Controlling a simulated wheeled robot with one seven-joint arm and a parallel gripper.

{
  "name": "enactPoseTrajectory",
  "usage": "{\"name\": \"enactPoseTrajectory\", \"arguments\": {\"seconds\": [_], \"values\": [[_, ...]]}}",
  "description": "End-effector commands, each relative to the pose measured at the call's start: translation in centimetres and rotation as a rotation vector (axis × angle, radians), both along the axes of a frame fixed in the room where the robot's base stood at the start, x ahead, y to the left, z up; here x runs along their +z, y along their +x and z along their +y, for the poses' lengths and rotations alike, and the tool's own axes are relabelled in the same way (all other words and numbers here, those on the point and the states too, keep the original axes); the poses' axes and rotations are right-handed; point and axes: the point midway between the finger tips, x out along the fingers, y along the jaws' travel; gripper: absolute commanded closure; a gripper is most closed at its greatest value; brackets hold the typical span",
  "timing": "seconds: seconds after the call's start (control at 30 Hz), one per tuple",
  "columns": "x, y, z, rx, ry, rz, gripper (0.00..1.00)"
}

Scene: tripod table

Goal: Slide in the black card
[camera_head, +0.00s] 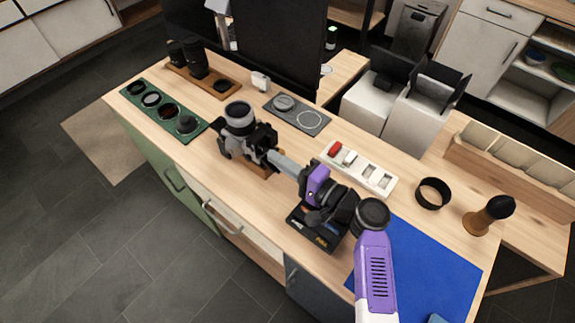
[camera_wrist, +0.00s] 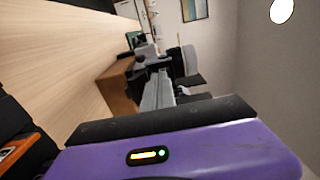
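A grey and black camera (camera_head: 234,146) with its lens pointing up stands on a wooden block (camera_head: 262,170) in the middle of the table. My gripper (camera_head: 273,157) reaches in from the right, its grey fingers at or very close to the camera's right side. In the wrist view the long grey fingers (camera_wrist: 158,92) point at dark camera parts. I cannot tell whether they touch the camera or how far apart they are. I cannot make out the black card in either view; it may be hidden between the fingertips or by the camera.
A white card holder (camera_head: 356,170) with a red card (camera_head: 335,148) stands right of the camera. A black box (camera_head: 316,232) sits below my arm. A green lens tray (camera_head: 150,100), grey plate (camera_head: 297,114), black ring (camera_head: 432,193) and blue mat (camera_head: 440,262) occupy the table.

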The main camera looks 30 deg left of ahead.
Motion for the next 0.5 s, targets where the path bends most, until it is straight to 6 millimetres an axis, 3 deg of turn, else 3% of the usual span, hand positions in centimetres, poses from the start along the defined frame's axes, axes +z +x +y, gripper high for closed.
{"name": "enactPoseTrajectory", "arguments": {"seconds": [0.5], "values": [[-0.03, 0.01, 0.93, 0.001, -0.001, 0.000, 1.00]]}}
